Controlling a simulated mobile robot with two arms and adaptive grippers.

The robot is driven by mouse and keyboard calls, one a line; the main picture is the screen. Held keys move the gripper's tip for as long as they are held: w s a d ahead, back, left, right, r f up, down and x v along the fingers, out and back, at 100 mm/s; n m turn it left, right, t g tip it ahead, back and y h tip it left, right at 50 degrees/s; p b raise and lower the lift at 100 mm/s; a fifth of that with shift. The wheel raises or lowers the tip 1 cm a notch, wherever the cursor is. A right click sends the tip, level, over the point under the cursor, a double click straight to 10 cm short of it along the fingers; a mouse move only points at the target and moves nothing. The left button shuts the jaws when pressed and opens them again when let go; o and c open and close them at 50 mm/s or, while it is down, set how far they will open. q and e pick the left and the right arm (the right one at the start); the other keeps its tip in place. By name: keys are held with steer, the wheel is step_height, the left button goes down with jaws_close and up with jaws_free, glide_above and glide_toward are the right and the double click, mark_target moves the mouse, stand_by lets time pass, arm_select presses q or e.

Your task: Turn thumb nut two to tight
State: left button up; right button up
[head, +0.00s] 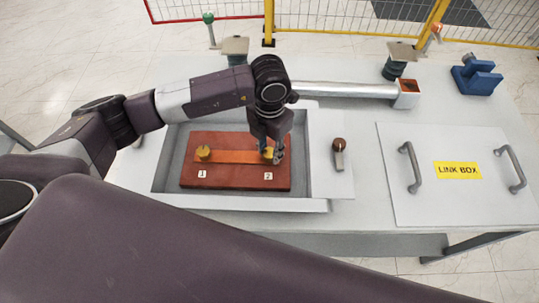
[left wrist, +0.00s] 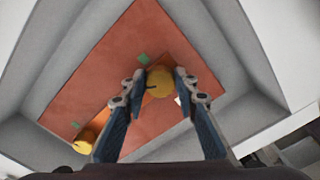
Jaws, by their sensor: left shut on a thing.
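Thumb nut two (head: 268,153) is a yellow knob on the orange bar (head: 232,156), by the label 2. My left gripper (head: 276,155) comes down on it from above and is shut on it. In the left wrist view the nut (left wrist: 159,81) sits between the two fingertips, with a dark mark on its top. Thumb nut one (head: 203,153) stands at the bar's left end, by the label 1. It also shows in the left wrist view (left wrist: 91,141), at the lower left. My right gripper is not in view.
The red-brown board (head: 230,183) lies inside an open grey box (head: 165,165) with raised walls. A small lever with a brown knob (head: 339,146) is on the box's right side. The LINK BOX cover (head: 430,205) with two handles lies at the right. A grey tube (head: 345,89) lies behind.

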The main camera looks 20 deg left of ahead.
mark_target(270, 153)
arm_select(q)
steer(key=m+b, duration=0.3)
steer(key=b, duration=0.1)
steer(key=m+b, duration=0.5)
steer(key=b, duration=0.2)
steer(key=shift+f+m+b, duration=0.3)
steer(key=shift+m+b, duration=0.05)
steer(key=shift+m, duration=0.05)
steer(key=shift+s+r+m+b, duration=0.1)
steer(key=shift+r+m+b, duration=0.2)
steer(key=shift+m+b, duration=1)
steer(key=o, duration=1.2)
steer(key=shift+d, duration=0.1)
steer(key=shift+c, duration=0.2)
step_height(270, 153, up, 12)
